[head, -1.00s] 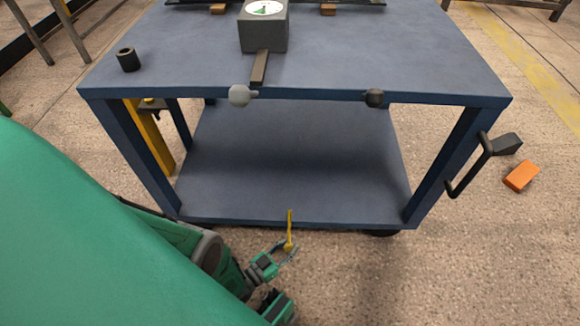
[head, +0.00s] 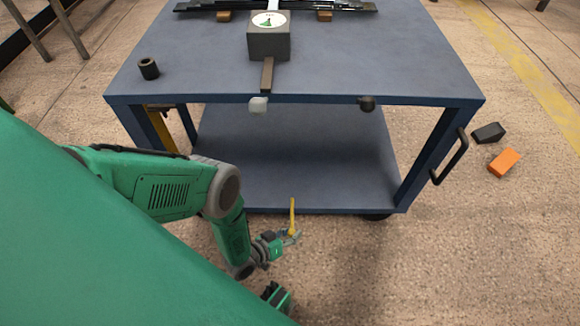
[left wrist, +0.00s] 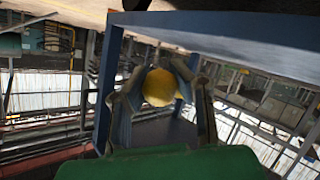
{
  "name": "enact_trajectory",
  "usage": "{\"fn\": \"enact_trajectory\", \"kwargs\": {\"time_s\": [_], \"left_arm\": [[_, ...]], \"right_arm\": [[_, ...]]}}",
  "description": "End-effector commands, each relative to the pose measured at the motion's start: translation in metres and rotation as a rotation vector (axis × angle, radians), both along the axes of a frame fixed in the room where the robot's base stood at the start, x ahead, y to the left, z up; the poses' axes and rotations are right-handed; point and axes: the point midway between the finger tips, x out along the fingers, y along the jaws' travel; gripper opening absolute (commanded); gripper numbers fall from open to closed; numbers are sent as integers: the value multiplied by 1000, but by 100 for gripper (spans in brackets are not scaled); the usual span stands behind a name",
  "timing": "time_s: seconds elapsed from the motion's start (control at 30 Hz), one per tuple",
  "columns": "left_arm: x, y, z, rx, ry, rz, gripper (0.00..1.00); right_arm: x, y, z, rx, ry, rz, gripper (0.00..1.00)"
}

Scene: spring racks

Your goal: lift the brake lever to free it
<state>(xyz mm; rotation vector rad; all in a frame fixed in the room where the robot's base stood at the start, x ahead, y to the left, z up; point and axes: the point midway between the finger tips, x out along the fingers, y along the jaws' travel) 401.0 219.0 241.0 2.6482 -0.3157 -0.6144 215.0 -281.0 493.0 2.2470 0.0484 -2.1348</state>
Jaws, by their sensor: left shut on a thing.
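The brake lever (head: 293,212) is a thin yellow bar that stands up at the near lower edge of the blue cart (head: 290,99). My left gripper (head: 291,238) is at the bar's near end, shut on it. In the left wrist view the lever's round yellow knob (left wrist: 158,87) sits between the two fingers of my left gripper (left wrist: 160,90). The rest of the lever is hidden behind the knob there.
A gauge box (head: 268,45), a dark cylinder (head: 149,69) and a dark leaf spring (head: 335,8) are on the cart top. A black handle (head: 452,158) juts out at right. A black block (head: 489,132) and an orange block (head: 503,162) lie on the floor.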

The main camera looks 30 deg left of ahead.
Motion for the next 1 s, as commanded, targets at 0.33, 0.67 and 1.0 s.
{"fn": "enact_trajectory", "kwargs": {"time_s": [0.33, 0.67, 1.0], "left_arm": [[6, 1, 46, -169, 277, 3, 0], [14, 4, 77, -309, 497, 0, 0], [22, 7, 95, -335, 529, -1, 0]], "right_arm": [[0, 0, 32, 0, -1, 0, 46], [0, 0, 37, 0, -1, 0, 46], [0, 0, 37, 0, 0, 0, 46]]}}
